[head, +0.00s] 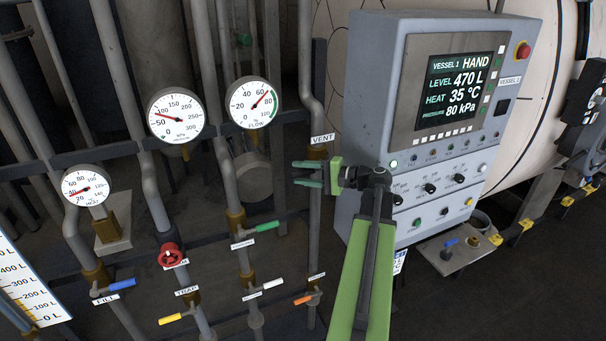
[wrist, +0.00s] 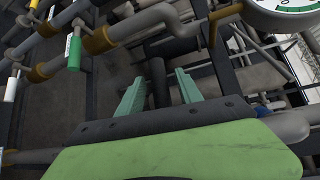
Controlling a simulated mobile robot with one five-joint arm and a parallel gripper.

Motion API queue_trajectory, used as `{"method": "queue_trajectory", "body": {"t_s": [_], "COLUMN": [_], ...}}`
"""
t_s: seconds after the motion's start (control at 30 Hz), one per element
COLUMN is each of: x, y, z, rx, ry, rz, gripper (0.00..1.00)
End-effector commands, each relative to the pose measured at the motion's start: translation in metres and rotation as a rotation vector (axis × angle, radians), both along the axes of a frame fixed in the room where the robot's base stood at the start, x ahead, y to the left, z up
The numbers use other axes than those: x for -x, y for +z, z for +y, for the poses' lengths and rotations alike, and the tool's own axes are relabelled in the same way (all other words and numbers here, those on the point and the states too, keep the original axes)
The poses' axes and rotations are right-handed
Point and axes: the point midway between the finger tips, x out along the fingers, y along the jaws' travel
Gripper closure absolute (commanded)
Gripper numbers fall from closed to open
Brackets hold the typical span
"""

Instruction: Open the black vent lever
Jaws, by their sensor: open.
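The VENT label (head: 322,138) is on a grey pipe left of the control panel in the head view. A brass fitting (head: 317,152) shows just below it. I cannot make out the black vent lever clearly in the head view; my gripper covers the pipe there. My gripper (head: 296,173) is open just below the label, its green fingers pointing left. In the wrist view my gripper (wrist: 156,75) is also open. A dark bar (wrist: 157,78) shows between its fingers; I cannot tell whether it is the lever or whether anything touches it.
Pipes with gauges (head: 175,115) stand to the left. A green-handled lever (head: 267,226), a white one (head: 273,284), an orange one (head: 303,300) and a red handwheel (head: 171,256) are below. The control panel (head: 400,70) stands close on the right.

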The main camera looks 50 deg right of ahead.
Motion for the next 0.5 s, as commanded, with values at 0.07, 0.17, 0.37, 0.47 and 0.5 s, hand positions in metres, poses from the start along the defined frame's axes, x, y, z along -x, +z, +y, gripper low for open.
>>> {"method": "queue_trajectory", "body": {"t_s": [0.07,0.17,0.37,0.47,0.5], "x": [0.0003,0.0004,0.0007,0.0009,0.0009], "y": [0.0000,0.0001,0.0000,0.0000,0.0000], "z": [-0.0001,-0.0003,-0.0004,-0.0006,-0.0006], "rx": [0.000,0.000,0.000,0.000,0.000], "ry": [0.000,0.000,0.000,0.000,0.000], "rz": [0.000,0.000,0.000,0.000,0.000], "gripper": [0.59,0.72,0.98,1.00,1.00]}}
